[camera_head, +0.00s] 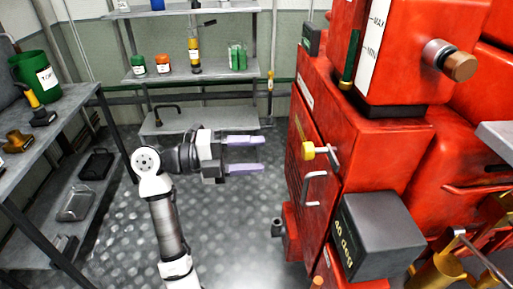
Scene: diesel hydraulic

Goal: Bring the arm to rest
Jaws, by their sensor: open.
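My gripper (246,154) is in the middle of the head view, at the end of my white and black arm. Its two pale purple fingers point right and stand apart, with nothing visible between them. The arm rises from the bottom of the picture, bends at a white joint and runs right to the gripper. The gripper looks clear of the red machine (335,130) to its right. It overlaps the lower shelf (220,121) behind it in the picture.
A workbench (62,128) with a green bucket (36,77) stands at the left. A shelf rack (165,78) at the back holds small containers. A dark box (376,235) juts from the red machine's front. Metal floor (115,245) is open around my arm.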

